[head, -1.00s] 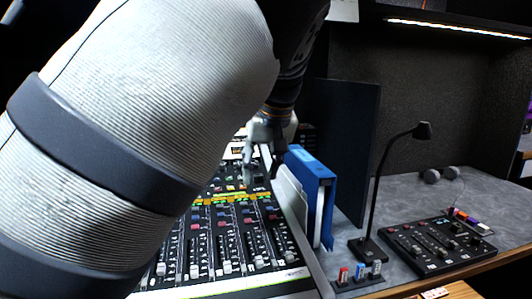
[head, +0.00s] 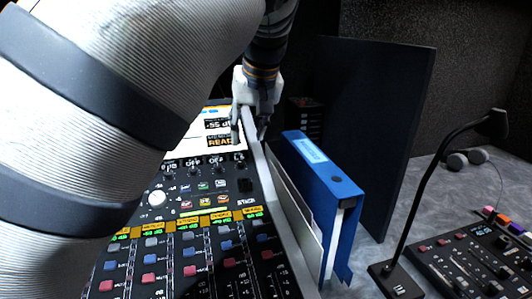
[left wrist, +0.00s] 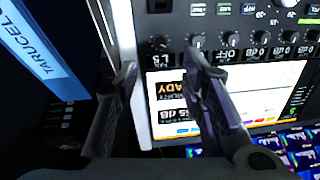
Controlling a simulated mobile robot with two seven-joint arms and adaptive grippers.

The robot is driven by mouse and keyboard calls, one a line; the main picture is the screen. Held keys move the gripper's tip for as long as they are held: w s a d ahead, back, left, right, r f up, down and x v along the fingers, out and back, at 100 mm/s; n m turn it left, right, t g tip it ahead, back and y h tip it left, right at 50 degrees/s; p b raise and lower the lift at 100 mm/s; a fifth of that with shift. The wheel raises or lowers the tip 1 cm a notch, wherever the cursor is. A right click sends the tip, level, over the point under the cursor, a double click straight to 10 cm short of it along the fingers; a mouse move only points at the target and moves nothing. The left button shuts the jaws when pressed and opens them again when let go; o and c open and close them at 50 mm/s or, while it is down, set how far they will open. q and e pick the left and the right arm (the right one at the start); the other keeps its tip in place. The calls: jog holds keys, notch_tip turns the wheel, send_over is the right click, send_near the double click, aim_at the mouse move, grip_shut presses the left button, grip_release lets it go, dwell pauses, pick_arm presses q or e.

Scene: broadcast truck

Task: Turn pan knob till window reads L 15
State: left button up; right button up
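A mixing console (head: 200,215) fills the lower middle of the head view. A row of small dark knobs (head: 215,171) runs below its lit screen (head: 195,125), with small labels such as OFF beside them. In the left wrist view, knobs (left wrist: 197,42) line the console above the screen (left wrist: 172,100), which appears upside down. My right gripper is not in view.
A blue binder (head: 325,185) stands upright against the console's right side, with a dark panel (head: 385,120) behind it. My left arm covers the console's left part.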

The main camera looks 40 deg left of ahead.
aim_at(242, 163)
pick_arm(q)
jog(key=x, duration=0.9)
jog(key=shift+w+a+f, duration=0.1)
jog(key=shift+a+f, duration=0.05)
jog(key=shift+f, duration=0.2)
jog(key=shift+c, duration=0.6)
grip_shut()
